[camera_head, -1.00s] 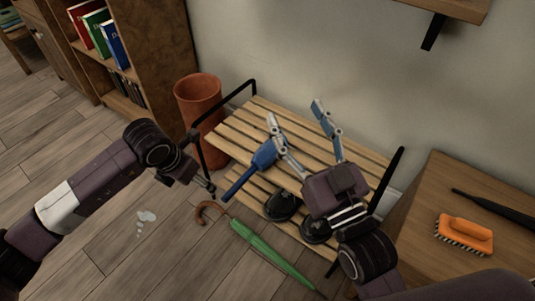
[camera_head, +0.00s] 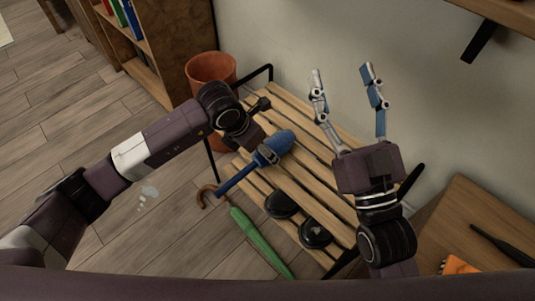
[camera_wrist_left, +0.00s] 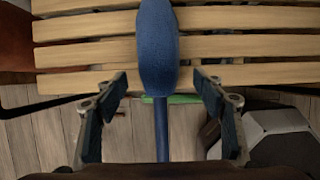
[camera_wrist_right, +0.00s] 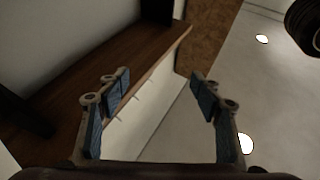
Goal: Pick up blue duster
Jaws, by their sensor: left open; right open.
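The blue duster (camera_head: 280,142) lies on the slatted wooden bench, its thick head on the slats and its handle (camera_head: 236,180) pointing to the lower left past the bench edge. My left gripper (camera_head: 264,132) is over the duster, partly hidden by its own wrist. In the left wrist view, its open fingers (camera_wrist_left: 160,86) are on either side of the duster (camera_wrist_left: 158,48), around where head meets handle, with gaps on both sides. My right gripper (camera_head: 342,76) is open and empty, raised above the bench's right part. Its open fingers (camera_wrist_right: 158,82) also show in the right wrist view, with nothing between them.
The slatted bench (camera_head: 315,165) has black metal end frames. Dark shoes (camera_head: 281,205) sit on its lower rack. A green umbrella (camera_head: 250,236) lies at its front. A terracotta pot (camera_head: 207,70) stands at the left end. A wooden cabinet (camera_head: 480,220) with an orange brush (camera_head: 458,266) is at right.

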